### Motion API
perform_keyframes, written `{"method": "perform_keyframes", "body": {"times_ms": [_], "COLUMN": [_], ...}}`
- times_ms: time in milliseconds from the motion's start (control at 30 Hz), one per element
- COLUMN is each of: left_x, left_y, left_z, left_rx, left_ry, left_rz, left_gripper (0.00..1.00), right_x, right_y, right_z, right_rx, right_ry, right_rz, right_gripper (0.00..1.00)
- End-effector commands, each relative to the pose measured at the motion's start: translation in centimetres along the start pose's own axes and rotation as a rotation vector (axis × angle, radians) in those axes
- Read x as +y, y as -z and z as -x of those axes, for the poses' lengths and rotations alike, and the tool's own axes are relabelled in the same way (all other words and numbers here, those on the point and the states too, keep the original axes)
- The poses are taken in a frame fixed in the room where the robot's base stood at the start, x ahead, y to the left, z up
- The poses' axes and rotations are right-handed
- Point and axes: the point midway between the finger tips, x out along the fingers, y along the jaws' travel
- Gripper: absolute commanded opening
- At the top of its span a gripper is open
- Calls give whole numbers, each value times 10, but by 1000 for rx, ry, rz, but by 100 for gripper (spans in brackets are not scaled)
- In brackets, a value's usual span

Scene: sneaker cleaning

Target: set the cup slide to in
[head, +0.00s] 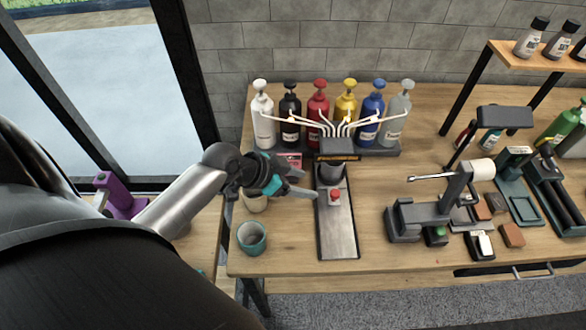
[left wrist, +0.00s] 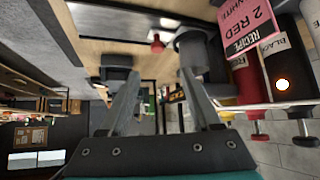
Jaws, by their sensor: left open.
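The cup slide (head: 340,230) is a long metal plate on a dark base running forward from under the dispenser head (head: 337,149). A red knob (head: 334,196) stands on it near its back end; the knob also shows in the left wrist view (left wrist: 157,42). A dark grey cup (head: 331,172) is at the slide's back end, under the dispenser head. My left gripper (head: 303,184) is open and empty, just left of the slide, with its fingers pointing toward the knob. In the left wrist view the knob appears beyond the gap between the fingers (left wrist: 158,82). My right gripper is not in view.
Several pump bottles (head: 318,107) stand behind the dispenser, with white tubes running to it. A teal cup (head: 252,238) and a beige cup (head: 254,202) stand left of the slide. A grey stand (head: 419,220) is at right.

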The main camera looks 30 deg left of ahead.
Motion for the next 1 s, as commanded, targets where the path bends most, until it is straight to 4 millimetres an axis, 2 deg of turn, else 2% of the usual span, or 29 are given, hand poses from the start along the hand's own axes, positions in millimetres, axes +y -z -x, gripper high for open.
{"method": "perform_keyframes", "body": {"times_ms": [100, 300, 1000], "left_x": [0, 0, 0], "left_y": [-1, 0, 0], "left_z": [17, 29, 29], "left_rx": [-3, 0, 0], "left_ry": [0, -1, -1], "left_rz": [-1, -1, 0], "left_gripper": [64, 64, 64], "right_x": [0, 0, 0], "right_y": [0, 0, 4], "right_z": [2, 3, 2], "right_rx": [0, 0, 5], "right_ry": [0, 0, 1], "right_rz": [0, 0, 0], "right_gripper": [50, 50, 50]}}
